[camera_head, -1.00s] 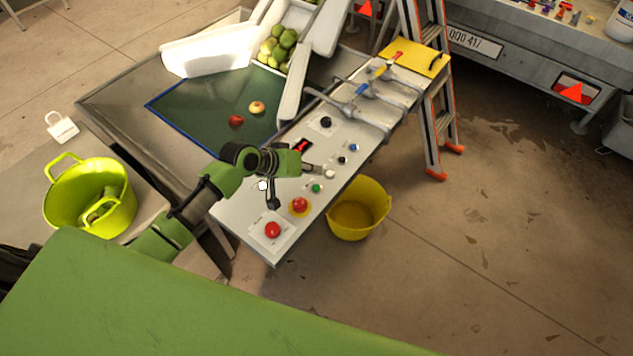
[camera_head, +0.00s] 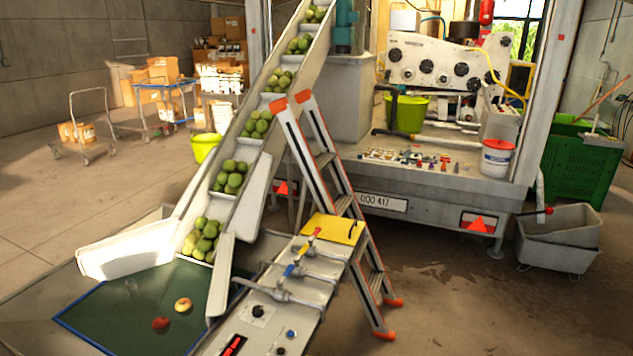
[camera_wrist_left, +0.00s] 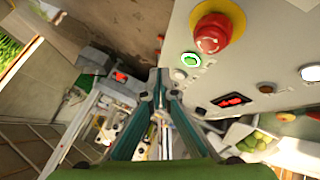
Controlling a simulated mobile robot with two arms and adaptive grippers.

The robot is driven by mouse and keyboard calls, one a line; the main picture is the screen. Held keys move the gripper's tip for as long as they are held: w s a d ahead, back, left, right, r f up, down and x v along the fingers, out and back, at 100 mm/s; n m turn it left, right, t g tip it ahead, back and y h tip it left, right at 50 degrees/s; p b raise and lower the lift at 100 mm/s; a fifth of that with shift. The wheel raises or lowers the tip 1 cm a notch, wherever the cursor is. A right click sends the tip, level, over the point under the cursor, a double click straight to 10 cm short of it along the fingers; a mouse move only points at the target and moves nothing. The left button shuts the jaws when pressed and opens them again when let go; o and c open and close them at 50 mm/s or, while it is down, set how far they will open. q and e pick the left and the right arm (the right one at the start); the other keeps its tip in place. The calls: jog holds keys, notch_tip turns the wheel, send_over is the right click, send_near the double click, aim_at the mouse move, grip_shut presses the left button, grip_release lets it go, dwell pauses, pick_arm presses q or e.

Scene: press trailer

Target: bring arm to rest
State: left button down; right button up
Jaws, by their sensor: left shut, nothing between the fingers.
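My left gripper (camera_wrist_left: 160,88) shows in the left wrist view, its two fingers together and empty. The grey control panel (camera_wrist_left: 250,75) is beside it on the right, with a red mushroom button (camera_wrist_left: 212,33) on a yellow ring, a green-ringed button (camera_wrist_left: 190,59) and a red display (camera_wrist_left: 231,100). The fingertips look apart from the buttons. In the head view only the far part of the panel (camera_head: 236,318) shows, at the bottom, with a black knob and a red display. No arm is in the head view, and my right gripper is in neither view.
A conveyor (camera_head: 290,85) carries green fruit down to a dark green sorting surface (camera_head: 110,315). An orange and grey ladder (camera_head: 335,180) stands just behind the panel. The trailer (camera_head: 440,205) is at the back. The floor (camera_head: 460,310) at the lower right is open.

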pick_arm(q)
jog(key=s+d+m+g+y, duration=0.1)
jog(key=s+d+m+y, duration=0.1)
jog(key=s, duration=1.2)
jog(key=s+a+r+g+y, duration=0.1)
jog(key=s+a+r+y, duration=0.15)
jog(key=s, duration=0.45)
jog(key=s+a+r+g+y, duration=0.1)
jog(key=s+a, duration=0.3)
jog(key=s, duration=0.2)
notch_tip(320, 180, down, 30)
jog(key=s+g+b, duration=0.1)
jog(key=s+b, duration=0.2)
jog(key=s+a+f+g+b, duration=0.1)
jog(key=s+a+f+b, duration=0.1)
jog(key=s+f, duration=1.4)
jog(key=shift+a+f+m, duration=0.3)
jog(key=shift+a+f, duration=0.3)
